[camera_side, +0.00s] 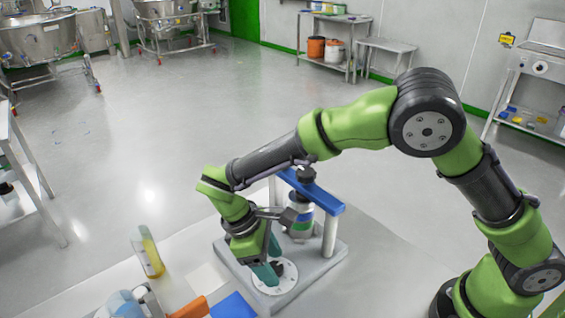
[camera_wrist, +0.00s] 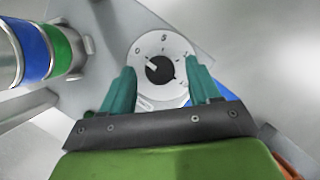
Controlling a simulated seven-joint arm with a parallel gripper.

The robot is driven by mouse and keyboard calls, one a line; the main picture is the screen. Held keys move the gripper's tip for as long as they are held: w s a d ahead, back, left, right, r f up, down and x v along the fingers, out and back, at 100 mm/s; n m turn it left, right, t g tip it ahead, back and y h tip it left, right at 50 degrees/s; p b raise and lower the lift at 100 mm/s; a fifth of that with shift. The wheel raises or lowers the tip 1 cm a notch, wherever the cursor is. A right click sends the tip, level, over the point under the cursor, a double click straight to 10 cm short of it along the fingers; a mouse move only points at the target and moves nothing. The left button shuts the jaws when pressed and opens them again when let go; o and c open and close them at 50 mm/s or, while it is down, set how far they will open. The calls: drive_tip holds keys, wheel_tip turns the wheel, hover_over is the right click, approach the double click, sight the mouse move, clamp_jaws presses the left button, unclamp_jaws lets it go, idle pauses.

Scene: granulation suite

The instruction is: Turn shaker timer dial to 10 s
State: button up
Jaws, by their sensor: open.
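The shaker timer dial (camera_wrist: 159,70) is a black round knob on a white round scale plate (camera_wrist: 165,44). A 0 is printed at the plate's upper left and a 5 at its top; the right-hand mark is too blurred to read. The knob's pale pointer mark appears to face upper left, toward the 0. My gripper (camera_wrist: 160,72) is open, its teal fingers on either side of the knob, with gaps between. In the side view my gripper (camera_side: 266,266) points down at the scale plate (camera_side: 286,284) and partly hides the knob (camera_side: 277,267). Contact cannot be told.
The shaker's grey base (camera_side: 325,252) carries posts, a blue crossbar (camera_side: 312,190) and a clamped bottle (camera_side: 300,220) behind the dial. A tube with yellow contents (camera_side: 148,254) stands to the left. Blue and orange items lie at the table's front.

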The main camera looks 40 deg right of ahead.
drive_tip(key=shift+f, duration=0.1)
drive_tip(key=c, duration=1)
drive_tip(key=shift+c, duration=0.2)
drive_tip(key=m, duration=0.1)
drive_tip(key=m+y, duration=0.1)
drive_tip(key=m, duration=0.1)
drive_tip(key=m+g, duration=0.1)
drive_tip(key=m, duration=0.1)
drive_tip(key=shift+w+d+y, duration=0.15)
drive_tip(key=shift+d+y, duration=0.1)
drive_tip(key=shift+y, duration=0.15)
drive_tip(key=m+y, duration=0.1)
drive_tip(key=m, duration=0.3)
drive_tip(key=m+y, duration=0.1)
drive_tip(key=m, duration=0.1)
drive_tip(key=shift+d+m+y, duration=0.25)
drive_tip(key=shift+m+y, duration=0.05)
drive_tip(key=shift+m, duration=0.1)
drive_tip(key=m+y, duration=0.1)
drive_tip(key=m, duration=0.2)
drive_tip(key=m+t+y, duration=0.1)
drive_tip(key=m, duration=0.2)
drive_tip(key=shift+d, duration=0.15)
drive_tip(key=m, duration=0.2)
drive_tip(key=m+t, duration=0.1)
drive_tip(key=m, duration=0.1)
drive_tip(key=m+t+y, duration=0.1)
drive_tip(key=shift+s+d+m, duration=0.1)
drive_tip(key=shift+s+m, duration=0.25)
drive_tip(key=shift+m, duration=0.05)
